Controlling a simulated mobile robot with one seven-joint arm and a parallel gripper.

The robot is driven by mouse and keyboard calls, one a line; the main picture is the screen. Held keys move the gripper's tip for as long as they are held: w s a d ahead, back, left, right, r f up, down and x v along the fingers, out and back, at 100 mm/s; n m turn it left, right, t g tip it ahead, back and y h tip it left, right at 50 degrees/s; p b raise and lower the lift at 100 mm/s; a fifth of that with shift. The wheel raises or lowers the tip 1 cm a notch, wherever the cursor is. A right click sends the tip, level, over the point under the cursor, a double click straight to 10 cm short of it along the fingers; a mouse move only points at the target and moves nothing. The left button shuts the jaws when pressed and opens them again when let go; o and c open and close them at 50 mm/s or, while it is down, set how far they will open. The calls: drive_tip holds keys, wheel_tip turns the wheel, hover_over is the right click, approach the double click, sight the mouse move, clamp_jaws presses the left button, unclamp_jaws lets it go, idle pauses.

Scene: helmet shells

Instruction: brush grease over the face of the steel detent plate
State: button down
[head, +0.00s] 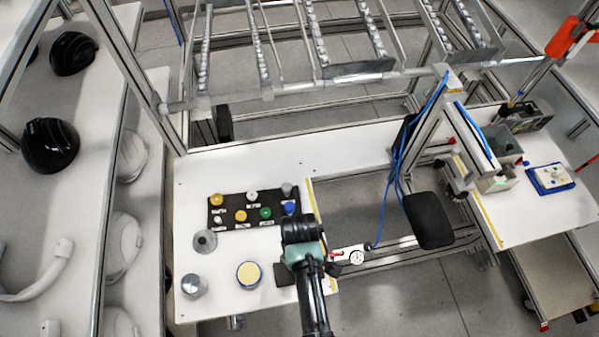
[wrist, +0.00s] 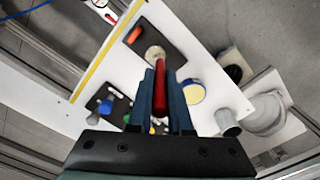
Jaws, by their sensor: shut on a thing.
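My gripper (wrist: 160,88) is shut on a slim red handle (wrist: 159,85), seen in the wrist view; I take it to be the grease brush. A pale round shape (wrist: 154,53) shows past the handle's far end; I cannot tell if it is the bristles. In the head view my arm hides the fingers and the brush. A grey disc with a darker centre (head: 204,241), likely the steel detent plate, lies left of my gripper. A blue tin with a pale yellow top (head: 249,275), perhaps the grease, stands nearer; it also shows in the wrist view (wrist: 194,92).
A black mat (head: 229,209) holds several coloured knobs behind the disc. A grey cylinder (head: 193,286) stands at the table's front left. A small dark pad (head: 284,272) lies beside my arm. The white table (head: 225,310) has free room between these. Black helmet shells (head: 50,145) lie at left.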

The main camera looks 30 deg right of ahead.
drive_tip(key=shift+f+b, duration=1)
drive_tip(key=shift+f, duration=0.4)
drive_tip(key=shift+d+r, duration=0.1)
drive_tip(key=shift+d, duration=0.2)
drive_tip(key=shift+d, duration=0.15)
drive_tip(key=shift+w+d, duration=0.15)
drive_tip(key=shift+d, duration=0.1)
drive_tip(key=shift+w+d, duration=0.15)
drive_tip(key=shift+w, duration=0.05)
drive_tip(key=shift+w, duration=0.25)
drive_tip(key=shift+w, duration=0.3)
drive_tip(key=shift+w+a, duration=0.25)
